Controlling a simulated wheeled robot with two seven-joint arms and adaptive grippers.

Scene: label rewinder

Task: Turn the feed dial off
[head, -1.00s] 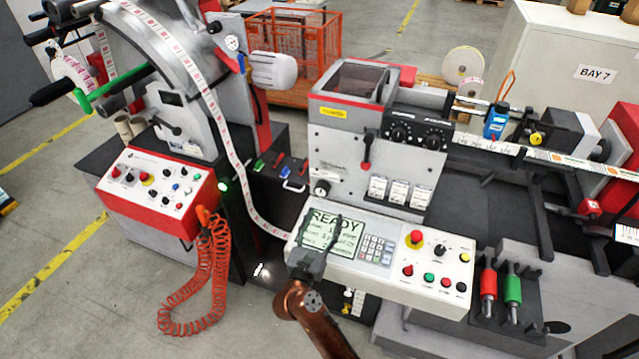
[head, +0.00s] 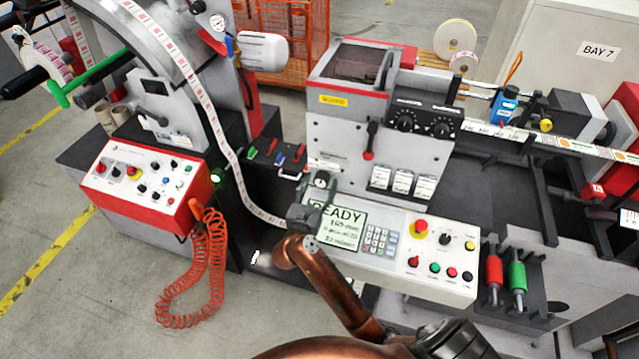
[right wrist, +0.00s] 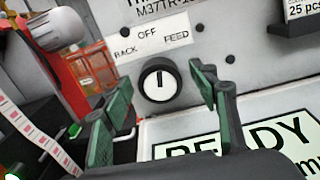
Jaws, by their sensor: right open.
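In the head view the dial (head: 321,180) sits just beyond my right gripper (head: 318,194). In the right wrist view my right gripper (right wrist: 160,90) is open, its green-padded fingers on either side of the dial in the picture, with nothing held. Contact cannot be told. My left gripper is out of view.
The READY display (head: 340,228) and button panel (head: 440,262) lie close below my right gripper. A label web (head: 232,160) runs down at the left. The red-edged control box (head: 145,185) with a coiled orange hose (head: 205,265) stands further left.

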